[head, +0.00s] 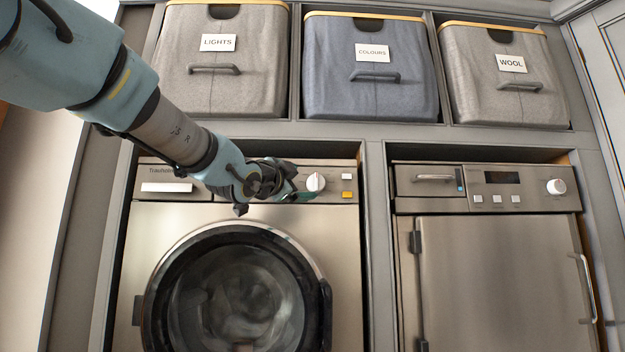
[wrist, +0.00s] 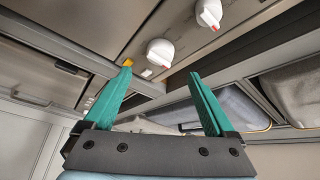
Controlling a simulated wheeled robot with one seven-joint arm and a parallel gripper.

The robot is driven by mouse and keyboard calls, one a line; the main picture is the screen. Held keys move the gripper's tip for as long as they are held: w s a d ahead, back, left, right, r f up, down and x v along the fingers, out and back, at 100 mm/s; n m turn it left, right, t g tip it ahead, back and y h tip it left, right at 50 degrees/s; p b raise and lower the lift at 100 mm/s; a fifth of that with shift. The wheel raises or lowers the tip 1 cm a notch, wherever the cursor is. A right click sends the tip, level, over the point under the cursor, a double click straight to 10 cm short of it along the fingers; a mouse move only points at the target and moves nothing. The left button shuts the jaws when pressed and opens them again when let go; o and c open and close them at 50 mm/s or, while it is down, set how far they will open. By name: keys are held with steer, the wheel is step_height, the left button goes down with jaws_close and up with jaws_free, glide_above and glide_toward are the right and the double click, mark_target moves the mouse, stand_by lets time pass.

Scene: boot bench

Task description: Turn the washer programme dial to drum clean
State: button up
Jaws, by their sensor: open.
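The washer (head: 150,222) stands at the left, with a control strip along its top. A white dial (head: 316,182) shows on the strip, just right of my gripper (head: 297,192). My gripper is open and empty. I cannot read any dial markings, nor tell which dial is the programme dial.
A white button (head: 346,178) and a yellow button (head: 347,194) sit right of the dial; a fingertip overlaps the yellow one (wrist: 127,62) in the wrist view. A second appliance (head: 490,260) with its own knob (head: 556,186) stands right. Fabric bins (head: 365,90) sit above.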

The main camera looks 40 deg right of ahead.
mark_target(315, 183)
steer(key=p+x, duration=0.2)
steer(key=x, duration=0.4)
steer(key=shift+p+x, duration=0.55)
steer(key=shift+x, duration=0.3)
steer(key=shift+w, duration=0.1)
steer(key=shift+f, duration=0.15)
steer(key=c, duration=1.4)
